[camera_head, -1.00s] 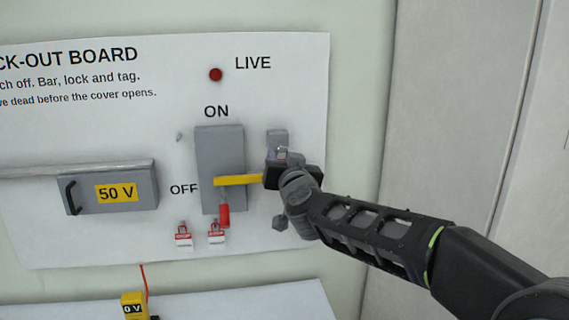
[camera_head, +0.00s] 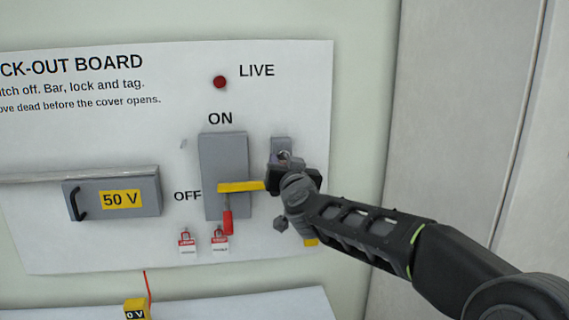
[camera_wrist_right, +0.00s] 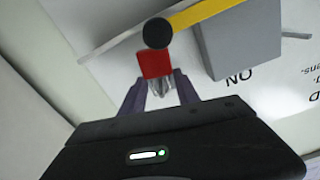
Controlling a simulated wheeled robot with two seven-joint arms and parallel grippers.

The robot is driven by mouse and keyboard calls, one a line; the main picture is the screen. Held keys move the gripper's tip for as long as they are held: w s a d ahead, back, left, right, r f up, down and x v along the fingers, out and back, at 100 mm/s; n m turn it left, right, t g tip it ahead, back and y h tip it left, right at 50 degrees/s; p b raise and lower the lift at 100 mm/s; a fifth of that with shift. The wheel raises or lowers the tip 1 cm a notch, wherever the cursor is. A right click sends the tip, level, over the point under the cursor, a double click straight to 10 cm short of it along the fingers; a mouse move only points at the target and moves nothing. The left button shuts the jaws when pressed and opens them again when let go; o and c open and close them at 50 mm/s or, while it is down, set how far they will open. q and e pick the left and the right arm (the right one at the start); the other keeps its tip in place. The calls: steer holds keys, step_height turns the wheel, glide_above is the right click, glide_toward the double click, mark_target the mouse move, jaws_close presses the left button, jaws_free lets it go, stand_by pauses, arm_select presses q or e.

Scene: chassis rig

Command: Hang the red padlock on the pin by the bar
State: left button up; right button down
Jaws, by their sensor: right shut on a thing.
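The red padlock shows in the right wrist view as a red block (camera_wrist_right: 153,65) at the fingertips of my right gripper (camera_wrist_right: 160,88), which is shut on it. Bright metal shows between the fingers. A round black end (camera_wrist_right: 157,34), perhaps the pin, overlaps the padlock's far edge; I cannot tell if they touch. The yellow bar (camera_head: 239,187) crosses the grey switch box (camera_head: 223,150), and its right end goes behind my right gripper in the head view (camera_head: 292,182). It also shows in the wrist view (camera_wrist_right: 205,13). The padlock is hidden in the head view. My left gripper is out of view.
A red handle (camera_head: 227,222) points down under the bar. Two red-and-white tags (camera_head: 187,243) hang below the box. A grey bracket (camera_head: 280,147) sits just above my gripper. A 50 V cover (camera_head: 90,198) is at left, and a yellow meter (camera_head: 136,311) stands below.

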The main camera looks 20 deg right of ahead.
steer(key=shift+f, duration=0.1)
steer(key=c, duration=0.8)
jaws_free()
steer(key=shift+s, duration=0.1)
steer(key=b+v, duration=0.1)
steer(key=v, duration=0.6)
steer(key=shift+s+a, duration=0.1)
steer(key=shift+s, duration=0.15)
